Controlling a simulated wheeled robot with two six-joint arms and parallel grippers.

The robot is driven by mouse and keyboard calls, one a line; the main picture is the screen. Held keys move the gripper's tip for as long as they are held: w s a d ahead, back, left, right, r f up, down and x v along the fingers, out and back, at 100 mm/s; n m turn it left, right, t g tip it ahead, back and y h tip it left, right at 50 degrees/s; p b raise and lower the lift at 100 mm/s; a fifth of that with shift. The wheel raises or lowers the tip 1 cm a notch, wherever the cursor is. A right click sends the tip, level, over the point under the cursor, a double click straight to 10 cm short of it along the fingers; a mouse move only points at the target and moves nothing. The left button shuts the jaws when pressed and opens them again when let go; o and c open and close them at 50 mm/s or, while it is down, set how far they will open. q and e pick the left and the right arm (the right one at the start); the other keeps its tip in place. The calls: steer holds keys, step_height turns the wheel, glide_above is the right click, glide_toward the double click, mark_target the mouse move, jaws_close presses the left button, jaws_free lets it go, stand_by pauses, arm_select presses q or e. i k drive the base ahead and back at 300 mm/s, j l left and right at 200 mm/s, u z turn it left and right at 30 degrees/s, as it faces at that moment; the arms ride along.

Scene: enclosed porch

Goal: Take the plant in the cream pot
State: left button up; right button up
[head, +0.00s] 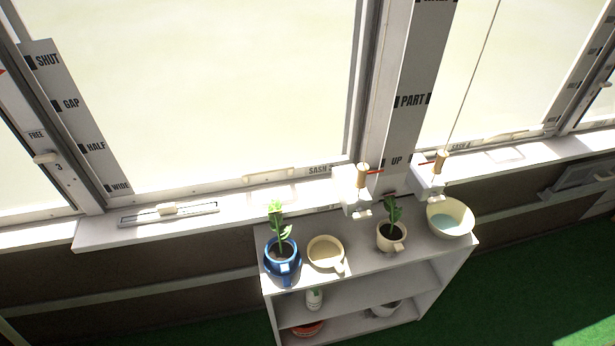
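The plant in the cream pot (392,239) stands upright on the top of a white shelf unit (357,267), right of its middle. Its green leaves (393,211) rise from dark soil, and a small tab or handle sticks out at the pot's front. Nothing visibly covers the pot from this side. Neither of my grippers shows in the head view.
A blue pot with a plant (283,268) and a cream vessel without a plant (326,258) stand to the left. A cream bowl of bluish liquid (449,221) is close on the right. Wooden cord pulls (362,176) (440,162) hang behind, near the windowsill.

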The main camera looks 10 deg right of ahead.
mark_target(391, 232)
steer(key=z, duration=1.05)
